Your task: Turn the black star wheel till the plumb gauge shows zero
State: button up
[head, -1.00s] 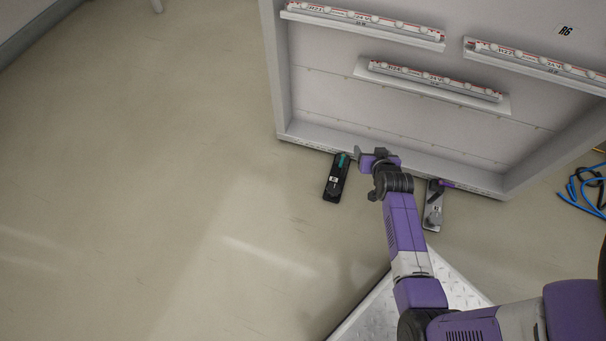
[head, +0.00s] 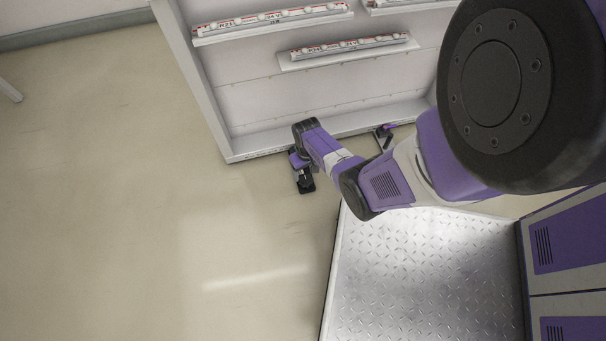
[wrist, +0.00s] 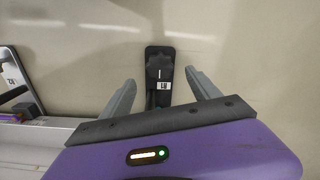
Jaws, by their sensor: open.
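A black foot unit (head: 306,184) with a small white label stands on the floor at the lower left corner of the frame. In the wrist view the same black unit (wrist: 159,57) lies between and beyond my fingertips. I cannot make out the star wheel's arms or a gauge reading. My gripper (wrist: 160,77) is open, its two grey fingers on either side of the unit, with no clear contact. In the head view my wrist hides the unit's upper part and its teal piece.
The large pale lightbox frame (head: 217,112) carries labelled light strips (head: 270,20). A second, grey foot unit with a purple part (head: 384,135) stands to the right; a labelled grey plate (wrist: 28,75) shows at left in the wrist view.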

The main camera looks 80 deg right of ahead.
aim_at(306, 180)
notch_tip(306, 180, down, 7)
jog(key=b, duration=0.5)
jog(key=shift+f, duration=0.15)
jog(key=c, duration=1.4)
jog(key=shift+o, duration=0.2)
jog(key=shift+n, duration=0.4)
jog(key=n+p, duration=0.1)
jog(key=n, duration=0.2)
jog(key=shift+n, duration=0.4)
jog(key=n, duration=0.4)
jog(key=shift+d+n, duration=0.1)
jog(key=shift+n, duration=0.2)
jog(key=n, duration=0.4)
jog(key=shift+n, duration=2.2)
